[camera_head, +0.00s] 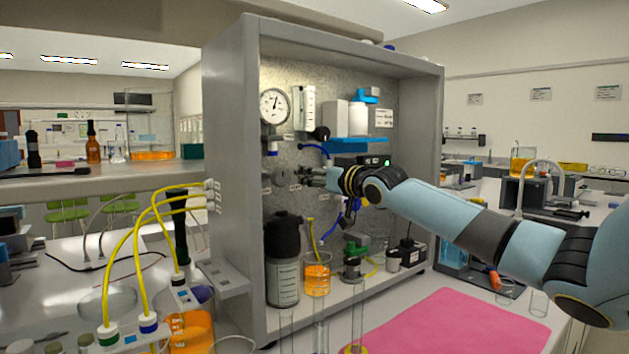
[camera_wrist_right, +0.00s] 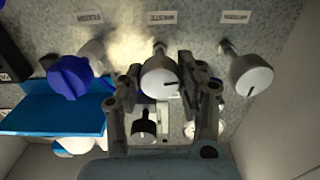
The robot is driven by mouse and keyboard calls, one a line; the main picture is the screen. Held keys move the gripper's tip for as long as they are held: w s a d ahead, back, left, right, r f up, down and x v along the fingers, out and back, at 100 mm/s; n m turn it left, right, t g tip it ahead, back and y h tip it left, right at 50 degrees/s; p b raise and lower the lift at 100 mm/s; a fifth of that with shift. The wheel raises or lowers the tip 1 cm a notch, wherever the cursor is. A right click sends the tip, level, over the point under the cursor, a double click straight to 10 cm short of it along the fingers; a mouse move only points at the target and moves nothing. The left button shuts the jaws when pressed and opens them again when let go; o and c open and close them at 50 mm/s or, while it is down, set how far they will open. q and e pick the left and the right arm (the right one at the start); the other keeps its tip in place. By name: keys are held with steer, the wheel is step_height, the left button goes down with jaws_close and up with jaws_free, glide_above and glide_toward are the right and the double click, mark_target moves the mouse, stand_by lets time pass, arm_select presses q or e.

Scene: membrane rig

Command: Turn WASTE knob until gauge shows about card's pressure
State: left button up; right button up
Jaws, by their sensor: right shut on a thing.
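The round white gauge (camera_head: 274,107) is at the upper left of the rig's back panel; its needle points up and slightly right, and its figures are too small to read. A small white card (camera_head: 383,118) is on the panel to the right; its text is unreadable. My right gripper (camera_head: 322,178) is at the panel below the gauge. In the right wrist view my right gripper (camera_wrist_right: 160,68) is shut on the middle white knob (camera_wrist_right: 159,80), which has a dark pointer line. Its label (camera_wrist_right: 162,17) is too blurred to read, so I cannot confirm WASTE. My left gripper is out of view.
In the right wrist view a blue knob (camera_wrist_right: 72,77) and another white knob (camera_wrist_right: 250,76) flank the held one. A blue shelf (camera_head: 355,143) is above my gripper. A dark bottle (camera_head: 283,240) and an orange-filled beaker (camera_head: 316,275) stand below.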

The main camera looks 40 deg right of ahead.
steer(key=shift+n, duration=0.4)
